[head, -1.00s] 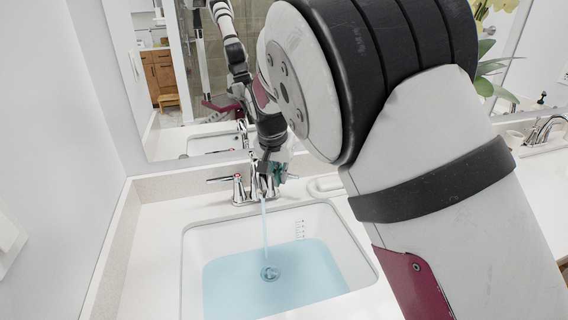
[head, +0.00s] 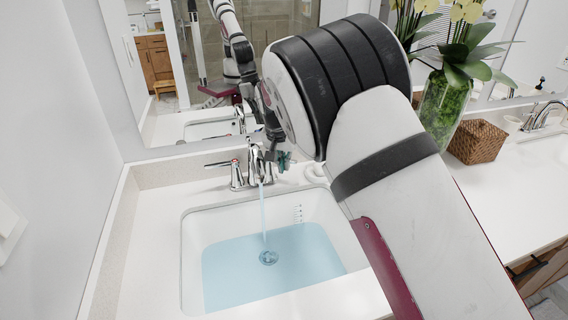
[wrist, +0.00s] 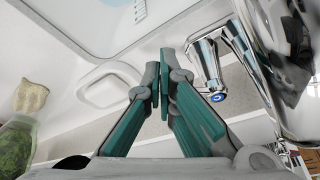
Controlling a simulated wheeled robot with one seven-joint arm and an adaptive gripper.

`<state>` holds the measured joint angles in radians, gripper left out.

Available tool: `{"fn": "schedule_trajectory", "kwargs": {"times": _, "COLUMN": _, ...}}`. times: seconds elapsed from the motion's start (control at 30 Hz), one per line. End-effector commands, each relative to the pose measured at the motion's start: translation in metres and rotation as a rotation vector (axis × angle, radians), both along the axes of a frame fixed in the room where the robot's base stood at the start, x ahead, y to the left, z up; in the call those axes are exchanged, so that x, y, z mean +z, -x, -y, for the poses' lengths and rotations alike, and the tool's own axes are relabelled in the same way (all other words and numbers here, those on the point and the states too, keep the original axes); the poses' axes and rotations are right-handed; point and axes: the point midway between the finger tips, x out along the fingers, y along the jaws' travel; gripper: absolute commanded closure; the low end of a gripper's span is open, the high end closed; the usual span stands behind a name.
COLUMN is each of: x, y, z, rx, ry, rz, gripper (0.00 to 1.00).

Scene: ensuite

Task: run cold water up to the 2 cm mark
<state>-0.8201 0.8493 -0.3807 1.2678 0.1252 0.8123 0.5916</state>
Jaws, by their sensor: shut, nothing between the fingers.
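The white sink basin (head: 191,238) holds pale blue water (head: 235,275). A thin blue stream (head: 263,212) runs from the chrome faucet (head: 255,165) into it. A scale (head: 299,214) is printed on the basin's back wall, its lower marks near the waterline; its figures are too small to read. The left handle (head: 220,163) has a red dot. The blue-dotted cold handle (wrist: 212,75) shows in the wrist view, just right of my fingertips and apparently apart from them. My gripper (wrist: 160,80) is shut and empty; in the head view (head: 284,160) it hides most of the cold handle.
A white soap dish (wrist: 108,84) lies on the counter beside the faucet. A mirror (head: 290,60) stands close behind. A vase of orchids (head: 445,105) and a wicker basket (head: 477,142) stand to the right. A wall (head: 60,120) bounds the left.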

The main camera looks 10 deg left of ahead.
Motion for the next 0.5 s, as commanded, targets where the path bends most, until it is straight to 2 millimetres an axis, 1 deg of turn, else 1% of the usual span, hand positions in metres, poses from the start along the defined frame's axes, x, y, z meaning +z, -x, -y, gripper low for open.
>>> {"fn": "schedule_trajectory", "kwargs": {"times": 0.5, "x": -0.0003, "y": -0.0062, "z": 0.0046, "rx": 0.083, "ry": 0.000, "rz": 0.000, "gripper": 1.00}}
